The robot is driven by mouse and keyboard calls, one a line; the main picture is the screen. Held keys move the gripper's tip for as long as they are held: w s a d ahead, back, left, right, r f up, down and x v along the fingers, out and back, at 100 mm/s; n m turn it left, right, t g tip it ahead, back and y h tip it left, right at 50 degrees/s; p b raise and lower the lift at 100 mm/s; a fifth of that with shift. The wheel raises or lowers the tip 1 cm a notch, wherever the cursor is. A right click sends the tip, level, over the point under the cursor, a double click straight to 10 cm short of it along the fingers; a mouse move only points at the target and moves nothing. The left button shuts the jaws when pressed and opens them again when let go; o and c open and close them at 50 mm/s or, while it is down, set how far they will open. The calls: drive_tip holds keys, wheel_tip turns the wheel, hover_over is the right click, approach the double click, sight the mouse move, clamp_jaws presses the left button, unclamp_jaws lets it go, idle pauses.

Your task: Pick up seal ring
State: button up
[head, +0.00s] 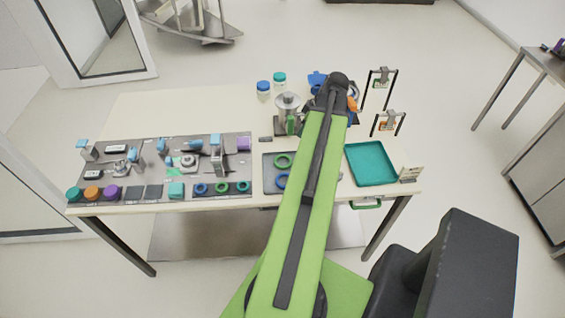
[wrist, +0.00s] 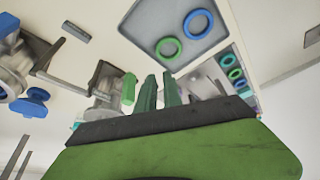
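Two rings lie flat on a grey tray (head: 268,188). One is green (head: 283,160) and the other blue (head: 282,181), partly covered by my arm in the head view. The wrist view shows the grey tray (wrist: 150,20) with the green ring (wrist: 180,46) and the blue ring (wrist: 208,18), both apart from my gripper. Which one is the seal ring I cannot tell. My gripper (wrist: 160,84) shows as two dark green fingers close together, with no ring visible between them. In the head view it is hidden behind my arm.
A steel vessel (head: 288,104) stands behind the tray. A teal tray (head: 371,164) lies to the right. A grey mat (head: 150,190) on the left carries several parts, including smaller rings. Blue-capped jars (head: 263,89) stand at the back. The back left of the table is clear.

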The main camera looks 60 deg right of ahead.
drive_tip(key=b, duration=1.2)
hover_over(286, 156)
drive_tip(key=s, duration=0.3)
drive_tip(key=f, duration=1.1)
drive_tip(key=shift+w+d+f, duration=0.15)
drive_tip(key=shift+d+f, duration=0.1)
drive_tip(key=shift+d, duration=0.05)
drive_tip(key=shift+w, duration=0.1)
drive_tip(key=b+x, duration=0.4)
drive_tip(key=x, duration=0.1)
drive_tip(key=shift+a+f+b, duration=0.1)
drive_tip(key=shift+f+b, duration=0.1)
drive_tip(key=shift+b, duration=0.1)
drive_tip(key=shift+r, duration=0.2)
clamp_jaws()
